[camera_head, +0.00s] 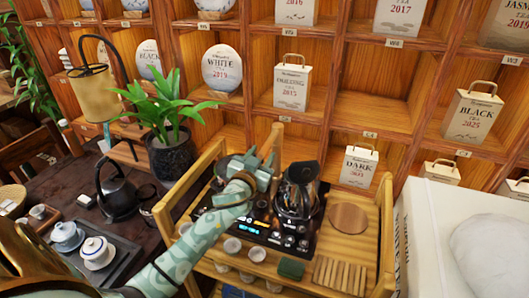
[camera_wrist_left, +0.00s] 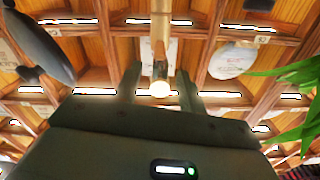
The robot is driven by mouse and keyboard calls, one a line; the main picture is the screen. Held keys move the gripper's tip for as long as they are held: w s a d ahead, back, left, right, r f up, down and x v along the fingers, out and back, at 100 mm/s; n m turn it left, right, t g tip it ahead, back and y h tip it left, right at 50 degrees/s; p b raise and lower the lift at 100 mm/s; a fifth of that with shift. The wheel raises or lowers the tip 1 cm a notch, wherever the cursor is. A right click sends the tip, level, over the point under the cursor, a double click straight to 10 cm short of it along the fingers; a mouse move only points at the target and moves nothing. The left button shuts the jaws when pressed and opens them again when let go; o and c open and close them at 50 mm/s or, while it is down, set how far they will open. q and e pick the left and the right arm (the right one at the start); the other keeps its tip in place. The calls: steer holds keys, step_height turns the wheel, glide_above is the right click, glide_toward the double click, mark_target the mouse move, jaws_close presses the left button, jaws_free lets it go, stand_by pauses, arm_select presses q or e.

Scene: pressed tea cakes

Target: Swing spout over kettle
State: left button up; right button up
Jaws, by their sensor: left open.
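A glass kettle (camera_head: 297,190) with a black handle and lid stands on the black tea stove (camera_head: 290,240), on a wooden cart. My left gripper (camera_head: 264,156) is at the kettle's left, above the back of the stove, and apart from the kettle. It is open. In the left wrist view its two fingers (camera_wrist_left: 158,90) stand apart, with a pale wooden post (camera_wrist_left: 159,35) and a small pale round thing showing between them. I cannot make out the spout; the gripper and arm cover part of the stove. My right gripper is not in view.
The wooden cart (camera_head: 384,240) also carries a round wooden board (camera_head: 348,218), a slatted wooden piece (camera_head: 339,276) and several small cups. A potted plant (camera_head: 172,157) stands left of the gripper. Shelves with tea cakes rise behind. A white box (camera_head: 425,225) stands right.

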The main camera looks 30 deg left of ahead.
arm_select(q)
steer(key=shift+x, duration=1.4)
jaws_close()
steer(key=shift+w+d+n+g+y+b, duration=0.2)
steer(key=shift+d+n+g+y+b, duration=0.1)
steer(key=shift+d+n+y+b, duration=0.6)
steer(key=shift+a, duration=0.1)
jaws_free()
